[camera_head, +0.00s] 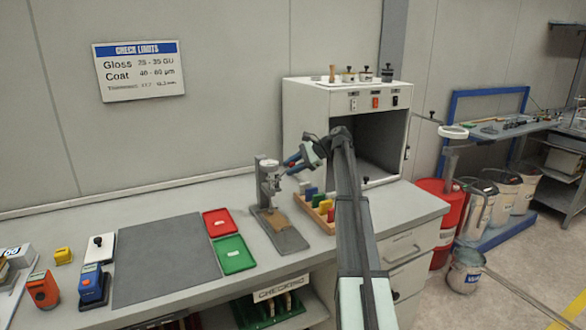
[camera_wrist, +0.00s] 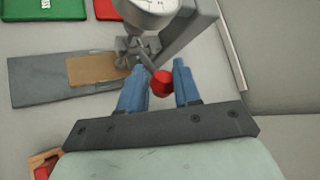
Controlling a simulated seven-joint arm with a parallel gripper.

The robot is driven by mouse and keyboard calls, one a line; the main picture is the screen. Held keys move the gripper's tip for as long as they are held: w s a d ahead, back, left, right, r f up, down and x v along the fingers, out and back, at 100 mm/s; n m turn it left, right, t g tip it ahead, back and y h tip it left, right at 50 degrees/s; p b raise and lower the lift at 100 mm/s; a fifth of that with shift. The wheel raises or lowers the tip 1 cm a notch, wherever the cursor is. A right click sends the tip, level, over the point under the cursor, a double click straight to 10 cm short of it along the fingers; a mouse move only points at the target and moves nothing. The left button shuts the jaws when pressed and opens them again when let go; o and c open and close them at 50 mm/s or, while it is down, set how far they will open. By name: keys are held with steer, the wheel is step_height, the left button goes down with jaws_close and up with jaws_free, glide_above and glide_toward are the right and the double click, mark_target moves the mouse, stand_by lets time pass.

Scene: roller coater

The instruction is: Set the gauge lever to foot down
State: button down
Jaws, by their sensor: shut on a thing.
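The thickness gauge stand (camera_head: 268,180) stands on the bench, with its round dial (camera_wrist: 148,8) at the top of the wrist view. A tan panel (camera_wrist: 95,70) lies on its grey base (camera_wrist: 35,85). The gauge lever ends in a red knob (camera_wrist: 162,83), its arm running up toward the gauge stem. My gripper (camera_wrist: 160,82) has its blue fingers on either side of the red knob, shut on it. In the head view my gripper (camera_head: 297,160) is right of the gauge head. Whether the foot touches the panel, I cannot tell.
A red tray (camera_head: 220,222) and a green tray (camera_head: 233,254) lie left of the gauge. A wooden rack with coloured blocks (camera_head: 318,203) stands close to its right. An open grey cabinet (camera_head: 310,100) stands behind my arm. The dark mat (camera_head: 165,258) is clear.

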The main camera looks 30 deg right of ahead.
steer(key=shift+w+r, duration=0.25)
steer(key=c, duration=1.1)
jaws_free()
steer(key=shift+o, duration=1)
steer(key=shift+s+f, duration=0.1)
steer(key=shift+f, duration=0.05)
steer(key=v, duration=1.3)
steer(key=shift+s+d, duration=0.25)
